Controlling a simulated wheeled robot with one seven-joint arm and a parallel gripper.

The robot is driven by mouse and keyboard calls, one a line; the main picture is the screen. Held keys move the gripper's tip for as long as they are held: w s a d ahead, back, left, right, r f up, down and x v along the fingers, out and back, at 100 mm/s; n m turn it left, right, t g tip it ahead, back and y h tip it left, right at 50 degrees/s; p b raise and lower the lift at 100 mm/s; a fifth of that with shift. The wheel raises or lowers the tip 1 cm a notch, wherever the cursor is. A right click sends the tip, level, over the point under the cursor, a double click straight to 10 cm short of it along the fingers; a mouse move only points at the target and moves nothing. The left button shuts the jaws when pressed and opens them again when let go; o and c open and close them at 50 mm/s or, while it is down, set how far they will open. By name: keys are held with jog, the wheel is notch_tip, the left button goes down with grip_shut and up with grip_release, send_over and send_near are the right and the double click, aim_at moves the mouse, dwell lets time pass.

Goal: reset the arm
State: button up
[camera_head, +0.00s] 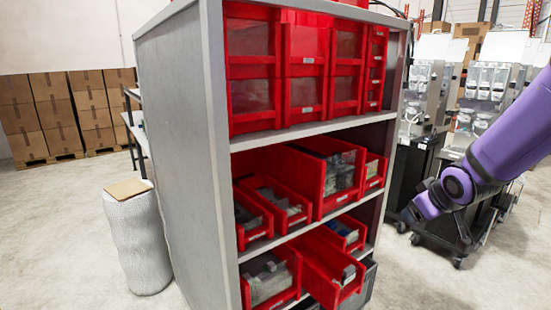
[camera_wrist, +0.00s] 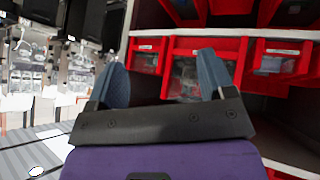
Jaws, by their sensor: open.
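My gripper shows in the wrist view (camera_wrist: 163,72) with its two blue-grey fingers spread wide apart. Nothing is between them. Red bins (camera_wrist: 195,68) on a shelf show behind the fingers, apart from them. In the head view my purple arm reaches in from the right edge, and its lower end hangs to the right of the grey shelf unit (camera_head: 178,130). The fingers are too small and dark there to make out clearly.
The shelf unit holds red bins (camera_head: 340,175) on several levels; some lower bins stick out. Dispenser machines (camera_head: 485,85) on dark carts stand at the right. A white wrapped cylinder (camera_head: 138,245) stands left of the shelf. Stacked cartons (camera_head: 75,110) are at the back left. Front right floor is clear.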

jog(key=s+a+r+m+g, duration=0.1)
jog(key=s+a+r+m, duration=0.1)
jog(key=s+r, duration=0.5)
jog(key=s+a+r+m+g, duration=0.2)
jog(key=s+r, duration=0.4)
jog(key=s, duration=1.2)
jog(key=shift+s+a+r, duration=0.15)
jog(key=shift+s+r, duration=0.05)
jog(key=shift+r, duration=0.2)
